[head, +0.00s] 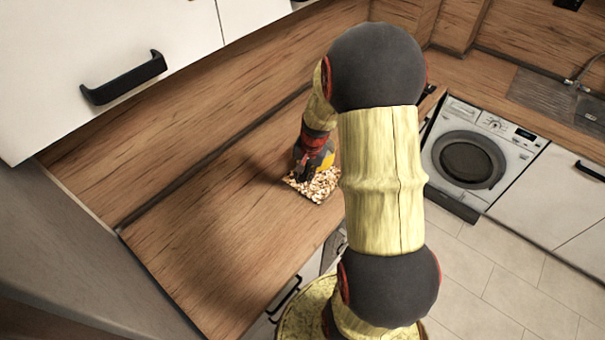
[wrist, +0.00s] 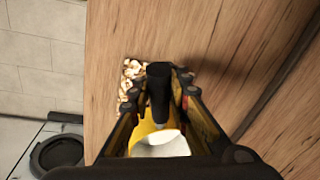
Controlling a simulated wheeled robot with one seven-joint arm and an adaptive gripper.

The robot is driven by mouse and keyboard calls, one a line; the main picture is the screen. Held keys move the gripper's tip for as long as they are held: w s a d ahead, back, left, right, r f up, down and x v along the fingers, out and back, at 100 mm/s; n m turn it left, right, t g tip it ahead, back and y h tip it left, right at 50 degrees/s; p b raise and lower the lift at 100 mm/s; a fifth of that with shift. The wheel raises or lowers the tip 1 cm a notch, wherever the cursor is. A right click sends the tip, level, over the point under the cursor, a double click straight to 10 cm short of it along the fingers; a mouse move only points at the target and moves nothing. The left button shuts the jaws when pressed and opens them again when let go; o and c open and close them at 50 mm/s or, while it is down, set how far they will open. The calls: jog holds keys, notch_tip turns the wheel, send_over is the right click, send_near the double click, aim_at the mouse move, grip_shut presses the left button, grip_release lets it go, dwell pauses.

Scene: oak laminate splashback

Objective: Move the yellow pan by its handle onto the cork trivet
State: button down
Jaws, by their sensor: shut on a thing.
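The yellow pan (wrist: 143,134) shows in the wrist view with a pale patch inside and its black handle (wrist: 159,85) between my gripper's fingers. My gripper (wrist: 159,97) is shut on that handle. In the head view my gripper (head: 306,164) is low over the counter, and only a small yellow part of the pan (head: 325,160) shows beside it. The mottled cork trivet (head: 314,189) lies on the counter directly below; one corner of it shows in the wrist view (wrist: 130,72). My arm and gripper hide much of the pan. I cannot tell whether the pan touches the trivet.
The wooden counter (head: 215,225) is bare to the left of the trivet, with a wooden splashback (head: 150,145) behind it. The counter's front edge is close to the trivet. A washing machine (head: 470,155) and a sink (head: 550,100) are to the right.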

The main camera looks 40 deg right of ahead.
jog(key=shift+a+b, duration=0.1)
jog(key=shift+b, duration=0.25)
jog(key=shift+f, duration=0.2)
notch_tip(320, 180, down, 7)
jog(key=b, duration=0.5)
jog(key=shift+f+b, duration=0.2)
jog(key=shift+b, duration=0.15)
jog(key=shift+f+b, duration=0.45)
jog(key=shift+f, duration=0.15)
dwell(1.3)
jog(key=c, duration=1.7)
grip_release()
jog(key=shift+o, duration=0.4)
jog(key=shift+s+a+f, duration=0.1)
jog(key=shift+s, duration=0.05)
jog(key=shift+a, duration=0.15)
jog(key=s+a, duration=0.3)
jog(key=a, duration=0.3)
jog(key=shift+p, duration=0.45)
